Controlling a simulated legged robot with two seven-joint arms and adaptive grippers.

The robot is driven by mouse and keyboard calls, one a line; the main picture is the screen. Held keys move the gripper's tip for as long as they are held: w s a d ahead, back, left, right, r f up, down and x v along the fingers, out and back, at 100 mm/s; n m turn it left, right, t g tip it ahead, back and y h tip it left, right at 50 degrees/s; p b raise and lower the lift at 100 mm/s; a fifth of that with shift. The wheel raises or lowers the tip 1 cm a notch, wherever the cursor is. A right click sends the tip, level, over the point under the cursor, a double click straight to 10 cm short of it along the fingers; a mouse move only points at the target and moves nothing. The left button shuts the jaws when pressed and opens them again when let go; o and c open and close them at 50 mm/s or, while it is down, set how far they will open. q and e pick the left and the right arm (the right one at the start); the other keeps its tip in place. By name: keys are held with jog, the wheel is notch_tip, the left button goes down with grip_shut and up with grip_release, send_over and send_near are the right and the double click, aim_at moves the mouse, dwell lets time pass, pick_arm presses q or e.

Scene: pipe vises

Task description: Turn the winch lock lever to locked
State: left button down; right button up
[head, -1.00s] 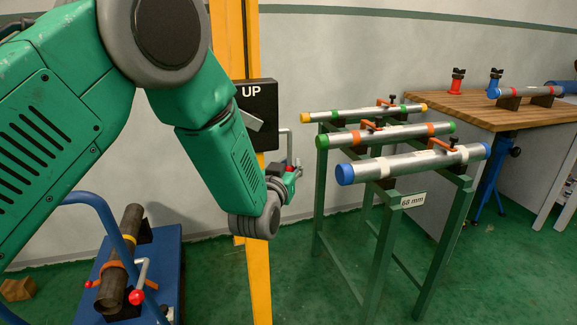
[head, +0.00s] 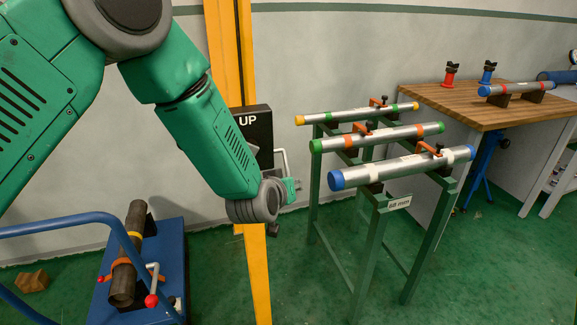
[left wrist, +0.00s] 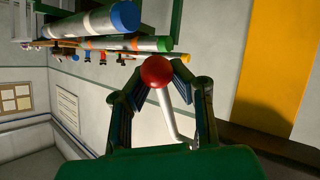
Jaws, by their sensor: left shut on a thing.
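The winch lock lever shows in the left wrist view as a white rod (left wrist: 168,112) with a red ball knob (left wrist: 156,71). My left gripper (left wrist: 160,78) has its fingers on both sides of the knob, shut on it. In the head view my left gripper (head: 291,190) is beside the yellow post (head: 257,275), just below the black box (head: 254,122) marked UP. There the knob is hidden by my gripper, and my arm covers part of the box. A bent grey handle (head: 282,160) shows right of the box. My right gripper is not in view.
A green rack (head: 375,255) with silver pipes in clamps stands to the right. A blue cart (head: 172,240) with a dark pipe (head: 127,262) stands at left. A wooden bench (head: 480,108) is at the back right. The floor between post and rack is open.

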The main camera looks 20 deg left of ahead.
pick_arm(q)
notch_tip(320, 180, up, 5)
jog(key=s+d+n+g+h+p, duration=0.2)
jog(key=g+p, duration=0.4)
jog(key=p, duration=0.5)
jog(key=shift+s+r+n+g+h, duration=0.15)
jog(key=shift+s+n+g+h, duration=0.2)
jog(key=shift+n+h, duration=0.25)
jog(key=c, duration=2)
grip_release()
jog(key=o, duration=0.6)
jog(key=shift+a, duration=0.1)
jog(key=shift+o, duration=0.2)
jog(key=shift+s, duration=0.2)
jog(key=v, duration=1.1)
jog(key=shift+s+a+r, duration=0.15)
jog(key=shift+a+r, duration=0.15)
jog(key=shift+a, duration=0.05)
